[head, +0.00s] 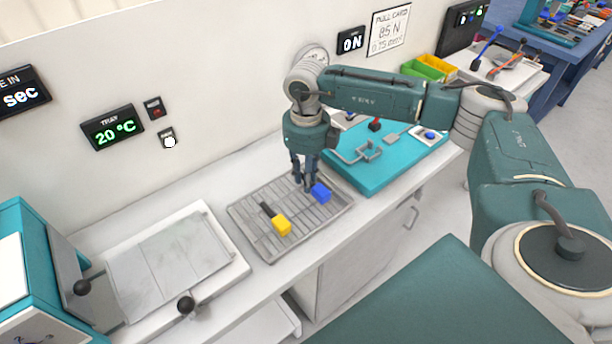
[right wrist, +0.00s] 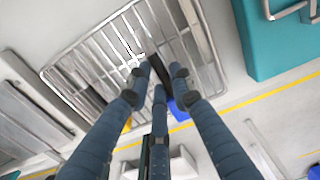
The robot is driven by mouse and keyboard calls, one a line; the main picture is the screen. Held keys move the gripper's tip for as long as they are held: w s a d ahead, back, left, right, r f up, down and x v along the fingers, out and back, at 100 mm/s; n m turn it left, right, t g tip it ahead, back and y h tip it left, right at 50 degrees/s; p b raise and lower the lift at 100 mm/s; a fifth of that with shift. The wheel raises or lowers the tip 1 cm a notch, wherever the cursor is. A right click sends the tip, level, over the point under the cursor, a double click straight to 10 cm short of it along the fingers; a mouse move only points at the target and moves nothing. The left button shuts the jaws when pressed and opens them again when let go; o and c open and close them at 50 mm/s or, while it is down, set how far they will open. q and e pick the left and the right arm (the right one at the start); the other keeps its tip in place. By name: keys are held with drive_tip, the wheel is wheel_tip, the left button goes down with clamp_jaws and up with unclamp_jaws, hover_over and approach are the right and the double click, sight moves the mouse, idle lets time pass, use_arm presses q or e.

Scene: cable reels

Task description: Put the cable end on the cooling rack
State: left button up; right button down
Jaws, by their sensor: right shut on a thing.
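The cooling rack (head: 252,243) is a grey wire tray on the bench. My right gripper (head: 307,184) points down over its far right part and is shut on the black piece of the blue cable end (head: 320,193). In the right wrist view the dark strip runs between the fingers, and its blue block (right wrist: 178,110) is partly hidden behind them. The blue cable end is at or just above the wires; I cannot tell whether it touches. A yellow cable end (head: 281,225) with a black piece lies on the rack, left of the blue one. My left gripper is not in view.
A teal board (head: 373,181) with metal fittings stands right of the rack. A flat grey plate (head: 168,265) with black knobs is to the left, beside a teal machine (head: 40,248). Wall displays hang behind. The front left of the rack is clear.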

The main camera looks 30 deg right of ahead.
drive_tip(key=shift+f+b, duration=0.9)
drive_tip(key=shift+f, duration=0.35)
drive_tip(key=c, duration=1.5)
unclamp_jaws()
drive_tip(key=shift+o, duration=0.2)
drive_tip(key=shift+r, duration=0.1)
